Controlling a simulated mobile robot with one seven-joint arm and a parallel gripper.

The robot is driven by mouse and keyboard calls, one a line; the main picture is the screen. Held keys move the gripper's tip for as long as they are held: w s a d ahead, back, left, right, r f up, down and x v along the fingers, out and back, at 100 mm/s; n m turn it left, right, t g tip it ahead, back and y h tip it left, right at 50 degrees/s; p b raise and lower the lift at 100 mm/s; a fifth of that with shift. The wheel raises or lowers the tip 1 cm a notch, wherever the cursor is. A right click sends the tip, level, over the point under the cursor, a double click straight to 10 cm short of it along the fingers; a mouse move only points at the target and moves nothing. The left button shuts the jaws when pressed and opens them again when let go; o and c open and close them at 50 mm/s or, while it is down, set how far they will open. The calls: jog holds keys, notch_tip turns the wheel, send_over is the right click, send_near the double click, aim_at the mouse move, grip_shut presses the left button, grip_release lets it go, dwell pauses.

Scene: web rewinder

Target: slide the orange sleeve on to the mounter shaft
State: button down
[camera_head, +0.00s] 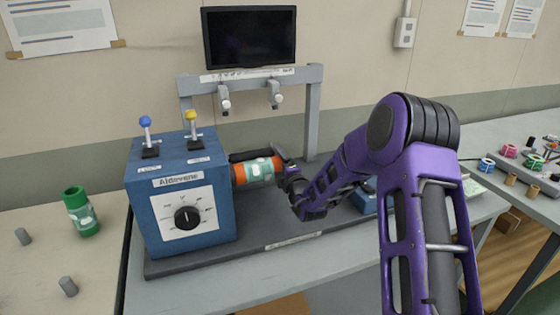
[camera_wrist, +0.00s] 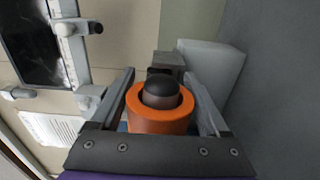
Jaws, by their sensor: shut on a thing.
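The orange sleeve (camera_head: 258,171), with a pale and teal label, lies level at the right side of the blue machine box (camera_head: 190,195). Its left end is close to the box. My gripper (camera_head: 283,172) is shut on the sleeve from its right end. In the wrist view the sleeve (camera_wrist: 150,124) sits between the two fingers of my gripper (camera_wrist: 160,92). The dark rounded tip of the mounter shaft (camera_wrist: 160,91) shows inside the sleeve's bore, so the sleeve is around the shaft. The rest of the shaft is hidden.
A grey frame (camera_head: 313,110) and a dark screen (camera_head: 250,37) rise behind the machine. Levers with blue and yellow knobs (camera_head: 191,115) top the box. Small coloured rolls (camera_head: 510,151) lie far right.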

jog(key=shift+f, duration=0.2)
dwell(0.6)
jog(key=shift+c, duration=0.4)
grip_release()
jog(key=shift+o, duration=0.4)
jog(key=shift+f, duration=0.1)
jog(key=shift+s, duration=0.1)
